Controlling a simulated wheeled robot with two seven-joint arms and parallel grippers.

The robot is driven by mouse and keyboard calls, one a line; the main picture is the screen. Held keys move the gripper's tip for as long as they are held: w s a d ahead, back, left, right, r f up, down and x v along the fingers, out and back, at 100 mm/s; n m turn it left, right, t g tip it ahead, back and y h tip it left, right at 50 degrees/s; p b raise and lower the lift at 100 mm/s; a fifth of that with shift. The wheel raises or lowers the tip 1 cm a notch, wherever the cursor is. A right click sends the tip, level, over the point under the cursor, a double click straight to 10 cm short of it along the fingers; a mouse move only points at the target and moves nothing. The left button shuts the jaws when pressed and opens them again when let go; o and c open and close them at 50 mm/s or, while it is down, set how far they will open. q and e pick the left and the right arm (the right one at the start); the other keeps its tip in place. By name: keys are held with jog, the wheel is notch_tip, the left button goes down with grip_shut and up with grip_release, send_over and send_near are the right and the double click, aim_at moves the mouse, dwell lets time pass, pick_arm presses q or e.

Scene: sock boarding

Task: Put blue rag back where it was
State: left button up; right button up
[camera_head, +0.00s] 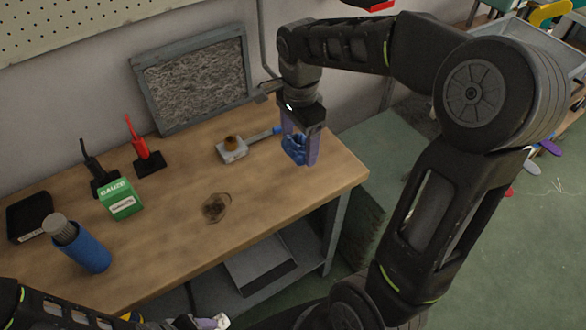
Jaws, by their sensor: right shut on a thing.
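The blue rag (294,149) is crumpled between the purple fingers of my right gripper (300,150). The gripper points down over the right end of the wooden workbench (268,200), near its back right part. I cannot tell whether the rag touches the bench top.
A green box (120,198), a blue cylinder (82,247), black and red stands (147,160) and a framed panel (194,80) occupy the left and back. The front middle is clear.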

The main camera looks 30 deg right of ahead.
jog(key=shift+s, duration=0.1)
send_over(298, 179)
jog(key=shift+f, duration=3.1)
jog(key=shift+f, duration=1.9)
jog(key=o, duration=1.2)
jog(key=shift+p, duration=0.3)
notch_tip(298, 179, up, 12)
jog(key=shift+r, duration=0.1)
